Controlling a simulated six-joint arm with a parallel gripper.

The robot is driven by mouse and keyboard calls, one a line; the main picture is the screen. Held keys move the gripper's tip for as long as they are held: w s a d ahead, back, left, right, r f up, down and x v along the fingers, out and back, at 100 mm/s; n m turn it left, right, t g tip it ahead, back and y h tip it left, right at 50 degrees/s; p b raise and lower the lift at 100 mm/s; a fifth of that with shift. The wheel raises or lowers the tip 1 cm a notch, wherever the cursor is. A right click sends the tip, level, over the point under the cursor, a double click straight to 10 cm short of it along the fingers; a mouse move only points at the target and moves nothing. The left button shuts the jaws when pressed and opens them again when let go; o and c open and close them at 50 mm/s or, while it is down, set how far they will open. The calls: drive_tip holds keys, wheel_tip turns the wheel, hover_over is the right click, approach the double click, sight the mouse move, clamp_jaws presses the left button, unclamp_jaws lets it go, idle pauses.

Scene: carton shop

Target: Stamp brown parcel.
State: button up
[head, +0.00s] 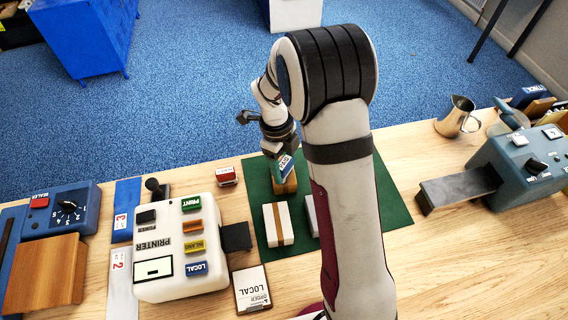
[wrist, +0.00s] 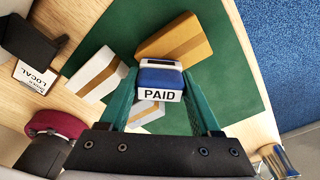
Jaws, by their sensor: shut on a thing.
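My gripper (head: 279,153) is shut on a blue stamp (head: 284,168) above the green mat (head: 386,205). In the wrist view the stamp (wrist: 161,80) sits between my two teal fingers (wrist: 160,92), with a PAID label on its side. The brown parcel (head: 286,185), with a paler stripe, lies on the mat beneath the stamp in the head view and is partly hidden. In the wrist view the parcel (wrist: 190,40) lies just beyond the stamp. I cannot tell whether the stamp touches it.
A white parcel with brown tape (head: 285,224) and another pale parcel (head: 311,215) lie on the mat. A red stamp (head: 227,176) and the printer (head: 180,245) stand to the left. A metal jug (head: 457,117) and a blue-grey machine (head: 515,165) stand right.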

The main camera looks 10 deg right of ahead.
drive_tip(key=shift+f, duration=0.55)
idle(0.9)
drive_tip(key=shift+r, duration=3.55)
